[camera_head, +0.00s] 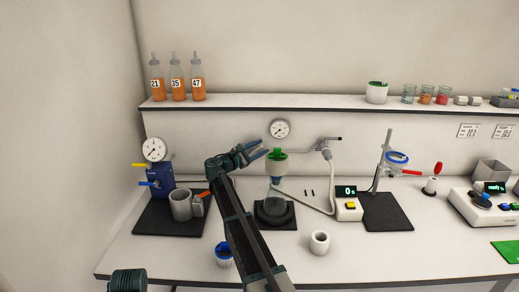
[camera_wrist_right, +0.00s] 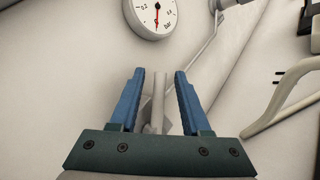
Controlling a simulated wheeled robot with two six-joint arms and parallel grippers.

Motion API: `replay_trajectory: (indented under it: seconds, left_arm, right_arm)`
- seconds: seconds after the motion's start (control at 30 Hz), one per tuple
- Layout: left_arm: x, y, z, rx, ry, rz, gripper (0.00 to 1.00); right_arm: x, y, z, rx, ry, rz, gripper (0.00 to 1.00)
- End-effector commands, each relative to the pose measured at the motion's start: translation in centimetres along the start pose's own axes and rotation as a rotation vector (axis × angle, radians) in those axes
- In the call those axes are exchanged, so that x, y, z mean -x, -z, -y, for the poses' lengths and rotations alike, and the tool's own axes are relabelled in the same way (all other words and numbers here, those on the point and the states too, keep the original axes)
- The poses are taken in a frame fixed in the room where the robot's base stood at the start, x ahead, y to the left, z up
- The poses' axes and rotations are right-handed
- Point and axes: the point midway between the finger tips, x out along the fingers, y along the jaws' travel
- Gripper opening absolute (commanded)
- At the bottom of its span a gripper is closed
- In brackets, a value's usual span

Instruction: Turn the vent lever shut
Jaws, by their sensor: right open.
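My left gripper is out of view.
A round wall gauge (camera_head: 280,128) is close above the gripper. A shelf (camera_head: 300,117) with orange bottles (camera_head: 175,85) runs above. A dark round base (camera_head: 275,211) stands below the vessel.

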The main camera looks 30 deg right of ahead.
Motion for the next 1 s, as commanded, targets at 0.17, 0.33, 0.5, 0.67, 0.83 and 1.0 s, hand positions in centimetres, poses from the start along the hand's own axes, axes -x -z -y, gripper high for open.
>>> replay_trajectory:
  seconds: [0.17, 0.33, 0.5, 0.67, 0.83, 1.0]
  left_arm:
    - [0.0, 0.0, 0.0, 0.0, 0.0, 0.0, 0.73]
    - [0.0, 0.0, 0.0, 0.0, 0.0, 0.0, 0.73]
    - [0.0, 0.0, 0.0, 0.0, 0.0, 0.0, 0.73]
    - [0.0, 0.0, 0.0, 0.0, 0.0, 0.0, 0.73]
    - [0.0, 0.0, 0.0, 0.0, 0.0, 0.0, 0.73]
    - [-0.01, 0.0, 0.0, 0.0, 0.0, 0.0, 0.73]
  right_arm:
    - [0.03, 0.01, -0.01, 0.0, 0.0, 0.0, 0.24]
    - [0.05, 0.01, -0.01, 0.0, 0.0, 0.0, 0.0]
    - [0.06, 0.01, 0.0, 0.0, 0.0, 0.0, 0.0]
    - [0.06, 0.02, 0.0, 0.0, 0.0, 0.0, 0.0]
    - [0.07, 0.02, 0.0, 0.0, 0.0, 0.0, 0.0]
    - [0.08, 0.02, 0.0, 0.0, 0.0, -0.001, 0.0]
